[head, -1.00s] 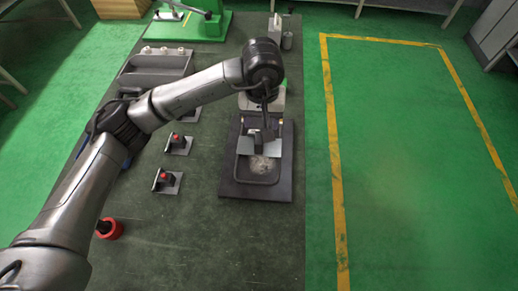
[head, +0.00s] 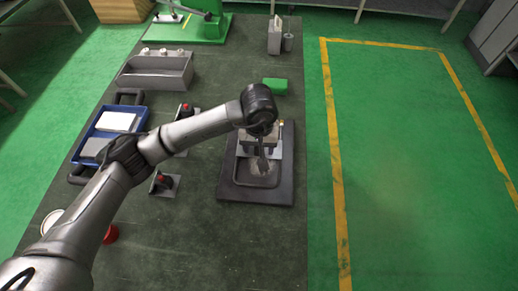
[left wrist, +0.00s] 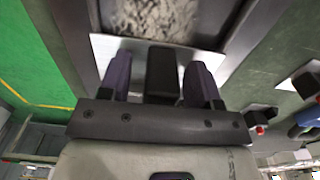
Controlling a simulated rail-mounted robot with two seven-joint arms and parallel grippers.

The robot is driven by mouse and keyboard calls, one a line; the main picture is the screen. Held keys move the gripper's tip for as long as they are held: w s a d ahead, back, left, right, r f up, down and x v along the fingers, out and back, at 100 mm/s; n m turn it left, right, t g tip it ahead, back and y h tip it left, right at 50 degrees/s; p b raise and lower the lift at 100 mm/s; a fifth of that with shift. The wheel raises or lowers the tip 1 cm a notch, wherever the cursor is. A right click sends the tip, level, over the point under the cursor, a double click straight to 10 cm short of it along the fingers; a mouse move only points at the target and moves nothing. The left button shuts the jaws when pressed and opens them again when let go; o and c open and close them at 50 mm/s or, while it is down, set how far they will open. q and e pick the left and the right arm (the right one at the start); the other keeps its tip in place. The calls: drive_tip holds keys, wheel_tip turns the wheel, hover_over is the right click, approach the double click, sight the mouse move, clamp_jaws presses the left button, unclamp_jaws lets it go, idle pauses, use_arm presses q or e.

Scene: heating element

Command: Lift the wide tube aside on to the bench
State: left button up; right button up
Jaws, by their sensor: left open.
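I cannot pick out a wide tube with certainty. A round red thing (head: 111,234) stands on the bench at the lower left in the head view, partly hidden by my left arm. A pale round rim (head: 52,220) shows beyond the arm, also partly hidden. My left gripper (head: 264,160) is over the dark rectangular fixture (head: 228,188) on the bench. In the left wrist view its purple fingers (left wrist: 160,75) are open, one on each side of a black block (left wrist: 162,78) that stands by a thin metal plate (left wrist: 104,46). Contact cannot be told. My right gripper is out of view.
A blue tray (head: 84,139), a grey bin (head: 150,82) and a green block (head: 274,86) lie on the bench (head: 185,240). Small plates with dark and red knobs (head: 164,183) sit left of the fixture.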

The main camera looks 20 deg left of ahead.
use_arm(q)
drive_tip(key=shift+f, duration=0.4)
drive_tip(key=shift+c, duration=0.4)
clamp_jaws()
